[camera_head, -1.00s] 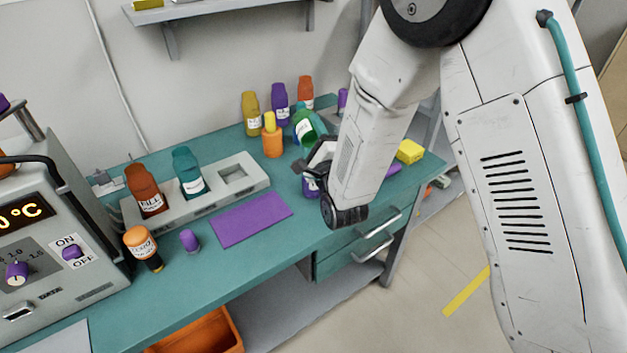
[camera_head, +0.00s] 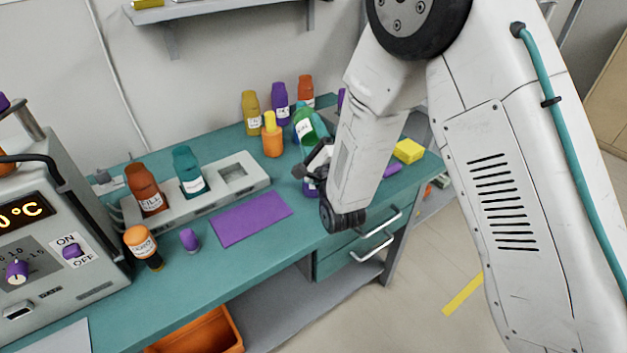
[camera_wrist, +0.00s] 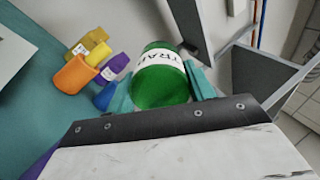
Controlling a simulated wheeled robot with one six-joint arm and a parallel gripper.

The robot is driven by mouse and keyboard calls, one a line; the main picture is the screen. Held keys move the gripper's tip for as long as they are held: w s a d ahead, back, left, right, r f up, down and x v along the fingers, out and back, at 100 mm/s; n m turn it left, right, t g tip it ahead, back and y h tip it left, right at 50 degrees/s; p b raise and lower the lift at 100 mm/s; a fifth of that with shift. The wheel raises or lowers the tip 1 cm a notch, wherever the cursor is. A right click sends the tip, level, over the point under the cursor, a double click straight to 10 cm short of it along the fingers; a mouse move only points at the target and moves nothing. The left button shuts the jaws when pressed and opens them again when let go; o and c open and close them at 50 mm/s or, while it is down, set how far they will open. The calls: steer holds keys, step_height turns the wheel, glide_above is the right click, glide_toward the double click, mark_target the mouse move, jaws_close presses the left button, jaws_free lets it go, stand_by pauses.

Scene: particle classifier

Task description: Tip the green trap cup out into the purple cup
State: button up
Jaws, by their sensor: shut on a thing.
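The green trap cup (camera_head: 303,130), with a white label, is held tilted above the right part of the bench. In the wrist view the green cup (camera_wrist: 160,88) sits between the two teal fingers of my gripper (camera_wrist: 162,90), and its label reads TRAP. My gripper (camera_head: 318,130) is shut on it. The purple cup (camera_head: 310,188) stands on the bench below my gripper in the head view, mostly hidden by the gripper and arm. Its opening is hidden, and I cannot see anything pouring.
Yellow (camera_head: 251,112), purple (camera_head: 280,103) and orange (camera_head: 273,140) bottles stand close behind and left of the held cup. A purple mat (camera_head: 250,218) lies clear on the bench. A yellow block (camera_head: 408,151) lies to the right of my arm. A grey rack (camera_head: 215,200) holds two bottles.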

steer(key=shift+s+t, duration=0.1)
steer(key=shift+t, duration=0.2)
steer(key=shift+s+d+r+t+y, duration=0.1)
steer(key=shift+r+t+y, duration=0.1)
steer(key=shift+r+t, duration=0.2)
steer(key=shift+s+d+r+t+y, duration=0.1)
steer(key=shift+r+t+y, duration=0.1)
steer(key=shift+r+t, duration=0.2)
stand_by(0.7)
